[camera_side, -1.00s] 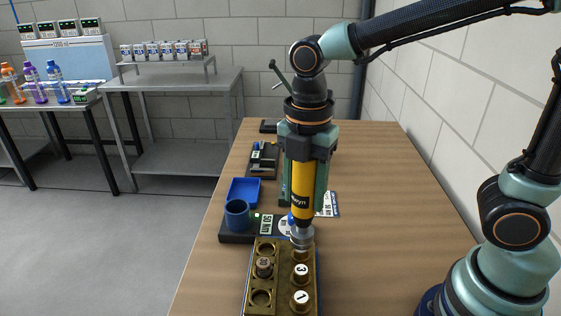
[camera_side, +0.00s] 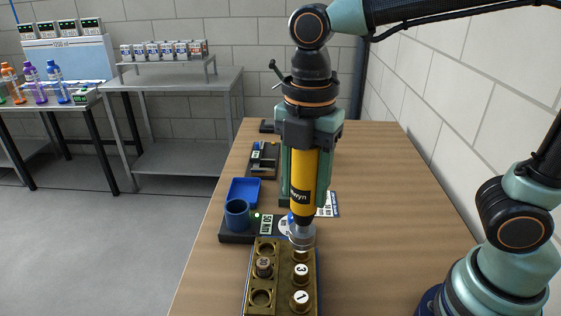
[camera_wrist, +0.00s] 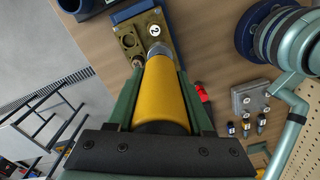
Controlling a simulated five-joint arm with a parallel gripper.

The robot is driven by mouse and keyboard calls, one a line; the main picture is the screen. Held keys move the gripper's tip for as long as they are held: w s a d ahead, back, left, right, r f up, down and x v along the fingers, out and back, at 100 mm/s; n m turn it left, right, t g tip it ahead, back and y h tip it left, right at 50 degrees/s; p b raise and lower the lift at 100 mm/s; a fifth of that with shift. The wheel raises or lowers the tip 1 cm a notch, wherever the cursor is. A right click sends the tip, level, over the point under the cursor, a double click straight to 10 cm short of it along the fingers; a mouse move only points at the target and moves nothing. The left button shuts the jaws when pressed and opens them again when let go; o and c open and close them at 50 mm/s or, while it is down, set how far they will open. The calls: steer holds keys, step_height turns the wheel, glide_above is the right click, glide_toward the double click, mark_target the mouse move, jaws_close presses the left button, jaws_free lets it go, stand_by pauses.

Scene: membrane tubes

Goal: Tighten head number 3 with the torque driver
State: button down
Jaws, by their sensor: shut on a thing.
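My gripper (camera_side: 306,190) is shut on the yellow torque driver (camera_side: 304,170), which points down with its metal socket (camera_side: 302,237) lowest. The driver also fills the middle of the wrist view (camera_wrist: 165,90). The brass block (camera_side: 281,285) lies below. Its right row shows head number 3 (camera_side: 301,271) and, nearer the camera, head number 1 (camera_side: 301,298).
A dark, unclear head (camera_side: 264,267) stands in the block's left row between open holes. A blue cup (camera_side: 237,213) and a blue tray (camera_side: 243,191) lie left of the block. The wooden table (camera_side: 385,200) is mostly clear to the right.

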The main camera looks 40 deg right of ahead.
mark_target(305, 215)
steer(key=shift+s+a+r, duration=0.3)
steer(key=shift+s+a, duration=0.25)
steer(key=shift+s, duration=0.15)
steer(key=shift+f, duration=2.8)
steer(key=shift+f, duration=1.2)
stand_by(0.6)
steer(key=shift+r, duration=3.1)
